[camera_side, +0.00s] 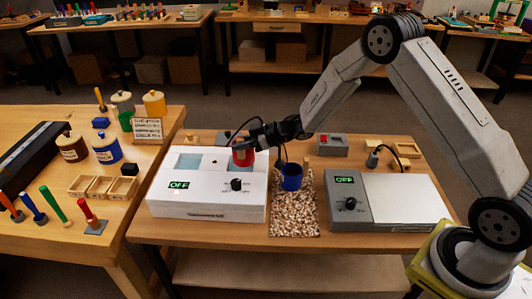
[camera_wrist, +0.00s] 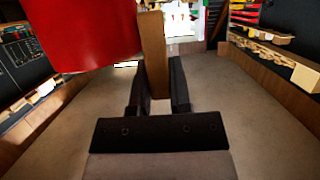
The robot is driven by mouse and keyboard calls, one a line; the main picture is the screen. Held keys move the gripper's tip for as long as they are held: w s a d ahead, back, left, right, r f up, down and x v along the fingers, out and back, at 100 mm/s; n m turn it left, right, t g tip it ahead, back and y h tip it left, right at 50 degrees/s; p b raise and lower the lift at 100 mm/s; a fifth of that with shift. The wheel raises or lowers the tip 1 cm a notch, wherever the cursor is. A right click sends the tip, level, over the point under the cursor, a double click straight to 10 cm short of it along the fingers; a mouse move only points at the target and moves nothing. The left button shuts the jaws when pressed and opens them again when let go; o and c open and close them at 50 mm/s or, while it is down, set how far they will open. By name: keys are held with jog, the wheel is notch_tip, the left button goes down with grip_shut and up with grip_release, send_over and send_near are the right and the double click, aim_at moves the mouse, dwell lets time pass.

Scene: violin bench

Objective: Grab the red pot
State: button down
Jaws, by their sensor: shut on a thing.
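The red pot (camera_side: 243,157) is in the side view, at the top of the white box, over or just in front of its right blue window; I cannot tell whether it touches the box. In the wrist view the red pot (camera_wrist: 82,32) fills the upper left and its wooden handle (camera_wrist: 153,50) stands between my fingers. My gripper (camera_side: 256,138) is shut on that handle, and it also shows in the wrist view (camera_wrist: 158,80). The pot's far side and underside are hidden.
The white box (camera_side: 208,196) has an OFF display and a knob. A blue pot (camera_side: 291,178) stands on a pebbly strip (camera_side: 295,218). A grey device (camera_side: 390,205) with an OFF display is at right. The left table (camera_side: 60,235) holds jars, tools and small trays.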

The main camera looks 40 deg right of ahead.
jog(key=s+d+r, duration=0.1)
jog(key=s+r, duration=0.7)
jog(key=s, duration=0.4)
jog(key=shift+s+r, duration=0.15)
jog(key=shift+s, duration=0.1)
jog(key=shift+w, duration=0.1)
dwell(0.4)
